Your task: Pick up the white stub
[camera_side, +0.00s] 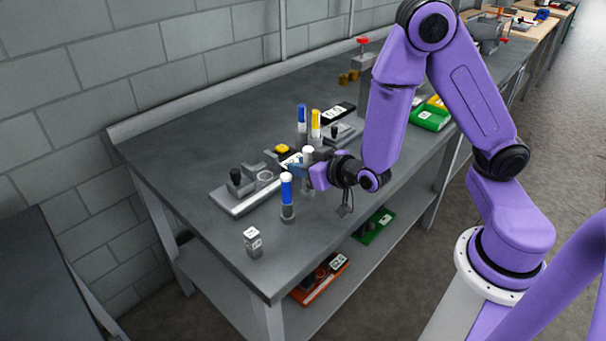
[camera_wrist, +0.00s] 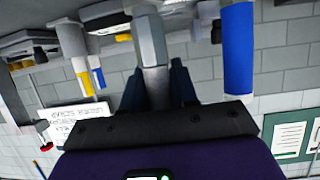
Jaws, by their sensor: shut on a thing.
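The white stub (camera_side: 308,152) stands upright in the side view, in the row behind the blue stub at the front. My gripper (camera_side: 299,170) reaches it from the right, with dark blue fingers around it. In the wrist view, which looks upside down, the pale stub (camera_wrist: 152,42) runs between the two dark fingers of my gripper (camera_wrist: 158,88). The gripper is shut on it. The fingers hide part of the stub, and I cannot tell whether its lower end is clear of its holder.
A blue stub (camera_side: 287,188) stands close in front; it also shows in the wrist view (camera_wrist: 238,50). Another blue stub (camera_side: 301,114) and a yellow stub (camera_side: 315,122) stand behind. A grey fixture (camera_side: 243,200) lies left. A small marked block (camera_side: 253,243) sits near the bench's front corner.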

